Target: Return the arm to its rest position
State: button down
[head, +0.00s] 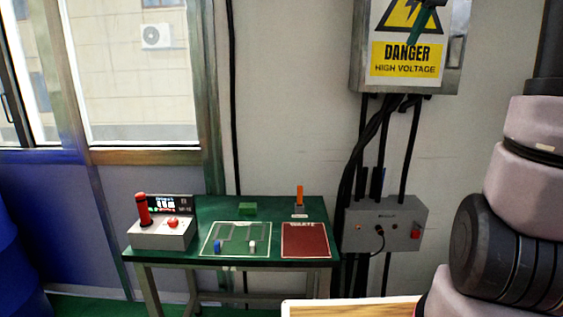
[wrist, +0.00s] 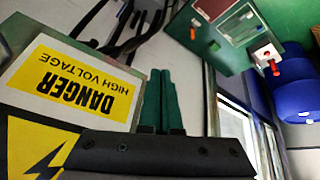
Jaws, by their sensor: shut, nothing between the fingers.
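My gripper (wrist: 161,72) shows in the wrist view as two dark green fingers side by side, shut with nothing between them. In the head view, its green fingers (head: 413,40) appear at the top, in front of the danger sign, pointing down and slightly left. Whether they touch the sign's box cannot be told; the rest of the gripper is out of that picture. My arm's links (head: 520,200) rise along the right edge of the head view.
A grey high-voltage box (head: 357,60) hangs on the wall, with black cables below and a smaller control box (head: 400,215). A green table (head: 285,207) holds a console (head: 163,232), a green block (head: 248,209), an orange-handled item (head: 299,197) and a red panel (head: 305,239). A window is left.

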jog(key=s+a+f+m, duration=0.3)
jog(key=s+f, duration=0.2)
jog(key=s, duration=0.3)
jog(key=s+a+f+m+t, duration=0.1)
jog(key=s+a+f+m, duration=0.2)
jog(key=s, duration=0.5)
jog(key=s+a+f+m, duration=0.4)
jog(key=s+f, duration=0.3)
jog(key=s, duration=0.2)
jog(key=shift+a+t, duration=0.4)
jog(key=shift+a, duration=0.1)
jog(key=shift+f, duration=0.1)
